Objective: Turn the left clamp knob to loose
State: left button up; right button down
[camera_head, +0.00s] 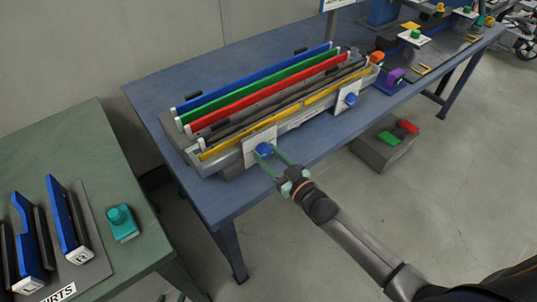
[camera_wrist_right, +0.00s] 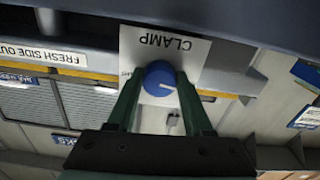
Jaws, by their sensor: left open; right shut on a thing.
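The left clamp knob (camera_head: 264,150) is a round blue knob on a white plate (camera_head: 250,155) at the front left of the long fixture. My right gripper (camera_head: 267,154) is shut on it. In the right wrist view the blue knob (camera_wrist_right: 160,77) sits between the two green fingers of my right gripper (camera_wrist_right: 159,80), below an upside-down CLAMP label (camera_wrist_right: 165,42). A short light mark shows on the knob.
The fixture holds blue, green, red and yellow long bars (camera_head: 265,100) on a blue table (camera_head: 150,88). A second blue knob (camera_head: 351,98) is on the fixture's right. A green table (camera_head: 60,135) stands left, with a teal object (camera_head: 122,222).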

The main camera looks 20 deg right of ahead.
jog(key=shift+n, duration=0.7)
jog(key=shift+c, duration=1.5)
grip_release()
jog(key=v, duration=1.2)
jog(key=shift+s, duration=0.25)
jog(key=shift+d, duration=0.1)
